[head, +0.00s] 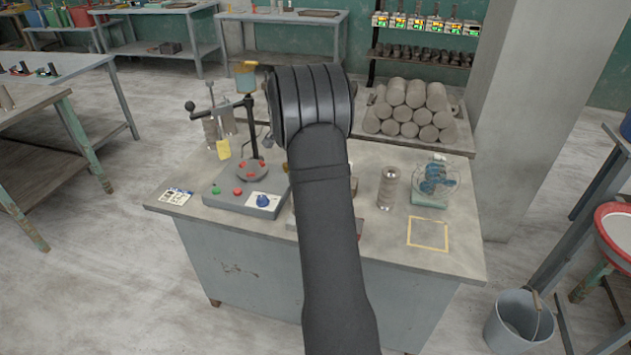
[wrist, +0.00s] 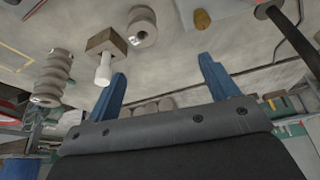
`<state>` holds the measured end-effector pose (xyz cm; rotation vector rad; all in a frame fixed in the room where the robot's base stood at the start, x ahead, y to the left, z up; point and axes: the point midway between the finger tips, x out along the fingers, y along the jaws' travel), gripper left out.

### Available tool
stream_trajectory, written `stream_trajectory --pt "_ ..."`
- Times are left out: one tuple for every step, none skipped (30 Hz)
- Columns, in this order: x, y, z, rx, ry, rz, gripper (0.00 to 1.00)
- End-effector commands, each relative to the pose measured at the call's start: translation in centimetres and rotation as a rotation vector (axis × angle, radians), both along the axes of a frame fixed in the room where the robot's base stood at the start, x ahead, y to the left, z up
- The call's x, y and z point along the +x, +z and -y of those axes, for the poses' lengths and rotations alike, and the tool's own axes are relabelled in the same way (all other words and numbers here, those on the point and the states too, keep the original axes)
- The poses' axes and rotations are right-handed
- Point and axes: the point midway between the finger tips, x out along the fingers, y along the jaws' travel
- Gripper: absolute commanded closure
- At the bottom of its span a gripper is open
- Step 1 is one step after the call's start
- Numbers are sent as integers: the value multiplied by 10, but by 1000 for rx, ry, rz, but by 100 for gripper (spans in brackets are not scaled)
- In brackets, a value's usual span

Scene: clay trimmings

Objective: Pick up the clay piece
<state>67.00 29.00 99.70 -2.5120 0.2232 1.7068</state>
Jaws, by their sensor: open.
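A grey ribbed upright cylinder (head: 387,187) stands on the bench right of my arm; what looks like the same one shows at the left of the wrist view (wrist: 50,78). A pile of grey clay cylinders (head: 412,108) lies at the bench's back right. I cannot tell which one is the clay piece. In the wrist view, a grey spool-like piece (wrist: 142,27) and a brown block with a pale cylinder (wrist: 107,42) lie beyond the fingers. My gripper (wrist: 160,84) is open, its blue fingers apart with nothing between them. In the head view my arm hides it.
A grey control box (head: 245,198) with coloured buttons and a black stand is left of my arm. A clear round device with blue parts (head: 435,182) stands at the right, behind a yellow taped square (head: 428,234) on the bench. A bucket (head: 518,322) is on the floor.

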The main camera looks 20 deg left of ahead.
Motion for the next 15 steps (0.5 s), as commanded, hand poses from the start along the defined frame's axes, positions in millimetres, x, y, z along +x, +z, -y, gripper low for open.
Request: stream_trajectory --pt "-2 1 8 -3 -47 4 21" --pt "-3 1 12 -2 -71 7 21" --pt "-4 2 16 -2 -97 10 21" --pt "-5 2 18 -2 -112 12 21" --pt "-5 1 20 -2 -123 13 21" --pt "-4 -1 21 -2 -133 14 21" --pt "-4 -4 22 -3 -138 14 21" --pt "-2 -8 23 -3 -140 13 21" --pt "0 -14 24 -3 -141 13 21" --pt "2 -19 25 -3 -141 13 21" --pt "4 -25 25 -4 -140 13 21" --pt "7 -34 26 -3 -140 12 21" --pt "10 -39 27 -3 -140 13 21" --pt "12 -46 28 -3 -139 13 21" --pt "15 -54 29 -4 -139 13 21"
